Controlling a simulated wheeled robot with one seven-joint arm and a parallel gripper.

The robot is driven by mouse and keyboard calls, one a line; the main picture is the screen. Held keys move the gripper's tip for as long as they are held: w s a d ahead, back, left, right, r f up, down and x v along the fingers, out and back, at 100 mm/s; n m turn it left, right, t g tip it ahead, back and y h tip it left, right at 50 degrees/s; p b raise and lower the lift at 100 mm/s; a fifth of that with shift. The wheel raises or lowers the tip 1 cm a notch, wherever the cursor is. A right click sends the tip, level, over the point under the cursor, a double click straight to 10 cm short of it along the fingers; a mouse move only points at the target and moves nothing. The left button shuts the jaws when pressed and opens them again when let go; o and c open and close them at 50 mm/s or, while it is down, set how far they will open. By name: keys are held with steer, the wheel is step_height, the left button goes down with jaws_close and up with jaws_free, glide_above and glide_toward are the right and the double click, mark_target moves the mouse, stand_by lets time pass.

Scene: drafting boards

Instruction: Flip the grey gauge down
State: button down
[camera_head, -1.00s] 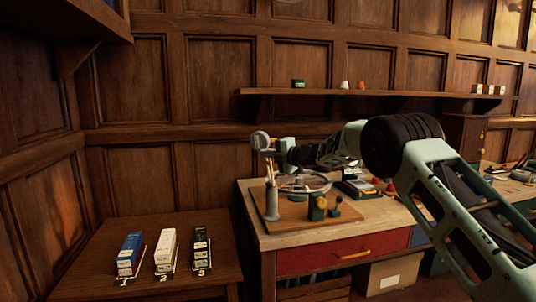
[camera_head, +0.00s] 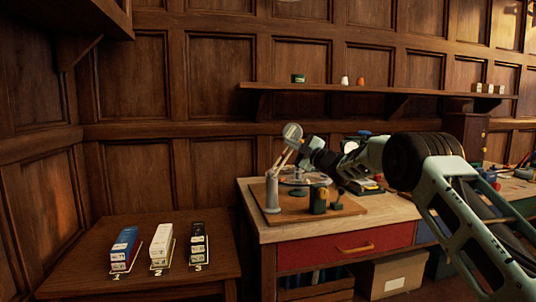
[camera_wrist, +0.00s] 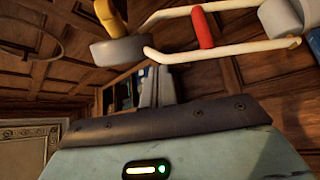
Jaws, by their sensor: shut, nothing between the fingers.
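The grey gauge (camera_head: 292,131) is a round disc at the upper end of pale rods. The rods (camera_head: 284,156) rise from a grey post (camera_head: 272,195) on a wooden board and lean up to the right, so the gauge is raised. My gripper (camera_head: 303,155) is just right of the rods, below the gauge; contact is unclear in this view. It is shut and empty. In the wrist view, cream rods with a red crossbar (camera_wrist: 203,27) cross the top, with a dark grey disc at their left end. Which end carries the gauge is unclear there.
The wooden board (camera_head: 345,208) on the bench also bears a round clear dish (camera_head: 300,178) and a dark green and brass fitting (camera_head: 319,200). A side table with numbered boxes (camera_head: 161,241) stands left. A shelf (camera_head: 400,90) runs along the wall behind.

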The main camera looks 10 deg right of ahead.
steer(key=shift+d+f+m+t+b, duration=0.35)
steer(key=shift+d+f+m+b, duration=0.2)
steer(key=shift+d+f+b, duration=0.5)
steer(key=shift+d+f+m+t+b, duration=0.35)
steer(key=shift+d+f+m+b, duration=0.35)
steer(key=shift+d+b, duration=0.5)
steer(key=shift+f, duration=0.1)
